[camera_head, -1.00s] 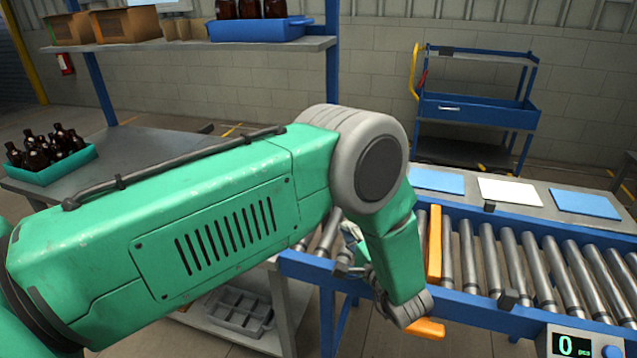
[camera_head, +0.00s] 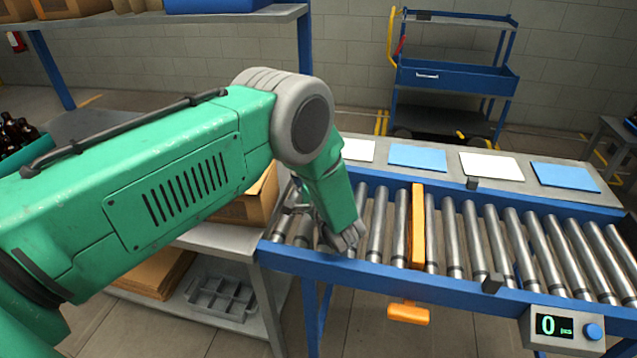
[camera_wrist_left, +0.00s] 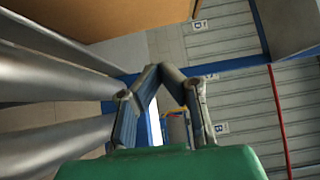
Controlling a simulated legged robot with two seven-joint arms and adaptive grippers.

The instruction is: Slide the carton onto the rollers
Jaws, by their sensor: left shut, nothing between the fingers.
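The brown carton (camera_head: 255,200) stands on the bench at the left end of the conveyor, mostly hidden behind my left arm. A brown cardboard surface, likely its side, fills the top of the left wrist view (camera_wrist_left: 130,14). The steel rollers (camera_head: 470,235) run to the right between blue rails, and they also show at the left of the wrist view (camera_wrist_left: 60,80). My left gripper (camera_wrist_left: 157,70) is shut and empty, its fingertips together. In the head view it is partly hidden by the forearm, over the rollers' left end beside the carton.
An orange bar (camera_head: 418,225) stands across the rollers, with an orange handle (camera_head: 408,313) below the front rail. A counter box (camera_head: 562,326) reading 0 is at the front right. Blue and white sheets lie on the ledge (camera_head: 515,180) behind the rollers. A blue cart (camera_head: 455,75) stands behind.

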